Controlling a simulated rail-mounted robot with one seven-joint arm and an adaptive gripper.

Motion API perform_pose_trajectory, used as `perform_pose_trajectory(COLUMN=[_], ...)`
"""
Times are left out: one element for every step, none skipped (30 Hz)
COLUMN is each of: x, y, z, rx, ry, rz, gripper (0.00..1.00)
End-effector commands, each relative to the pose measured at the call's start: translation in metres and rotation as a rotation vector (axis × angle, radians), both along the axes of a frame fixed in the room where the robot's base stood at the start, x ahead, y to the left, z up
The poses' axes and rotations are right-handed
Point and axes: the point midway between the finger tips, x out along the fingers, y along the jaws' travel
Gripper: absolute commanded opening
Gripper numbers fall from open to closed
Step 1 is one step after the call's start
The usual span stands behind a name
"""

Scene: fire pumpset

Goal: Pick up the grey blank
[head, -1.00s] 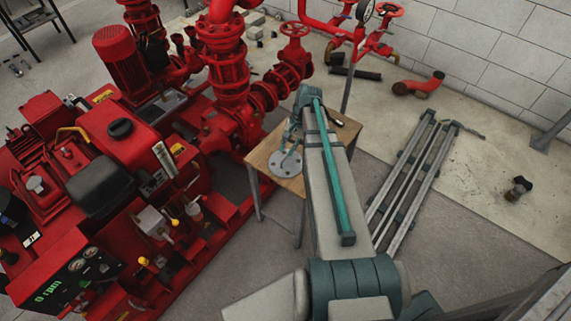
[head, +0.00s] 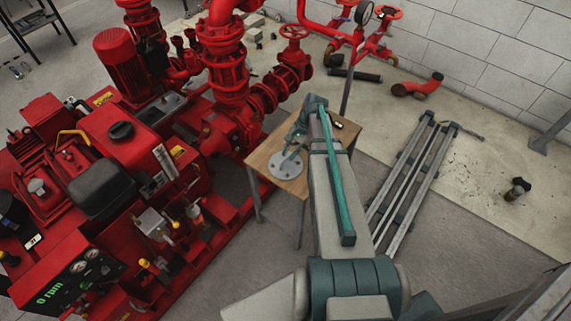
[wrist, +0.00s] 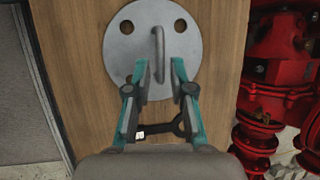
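The grey blank (wrist: 135,48) is a round flat disc with bolt holes and a raised bar handle (wrist: 158,45). It lies flat on a small wooden table, and it also shows in the head view (head: 284,168). My gripper (wrist: 160,68) is open, with its two teal fingers over the near part of the disc. In the wrist view the fingers lie on either side of the handle's near end, with gaps visible. I cannot tell how high above the disc the fingertips are. In the head view my gripper (head: 294,146) is partly hidden by my arm.
A dark wrench-like tool (wrist: 178,127) lies on the wooden table (wrist: 80,70), partly beneath my gripper in view. The red pumpset (head: 130,150) stands close on the table's left. Metal rails (head: 410,180) lie on the floor to the right.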

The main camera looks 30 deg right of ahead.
Motion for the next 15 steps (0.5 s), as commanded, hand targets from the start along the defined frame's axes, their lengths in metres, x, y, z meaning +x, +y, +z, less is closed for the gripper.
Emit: perform_pose_trajectory(x=[-0.001,-0.001,-0.001,-0.002,-0.002,-0.001,-0.001,-0.001,-0.001,-0.001,-0.001,-0.002,-0.002,-0.002,-0.001], y=[0.005,0.007,0.010,0.012,0.014,0.015,0.016,0.017,0.019,0.019,0.020,0.020,0.020,0.020,0.020], z=[-0.004,-0.007,-0.011,-0.014,-0.018,-0.023,-0.025,-0.028,-0.030,-0.032,-0.033,-0.035,-0.035,-0.035,-0.035], rx=[0.002,0.002,0.002,0.001,0.002,0.002,0.001,0.000,0.000,0.000,0.000,0.000,0.000,0.000,0.000], ry=[0.003,0.003,0.003,0.002,0.003,0.003,0.002,0.001,0.001,0.001,0.001,0.001,0.001,0.000,0.000], rz=[0.001,0.001,0.001,0.001,0.001,0.001,0.002,0.001,0.001,0.001,0.001,0.001,0.001,0.001,0.001], gripper=[0.23,0.23,0.23,0.23,0.23,0.23,0.23,0.23,0.23,0.23,0.23,0.23,0.23,0.23,0.23])
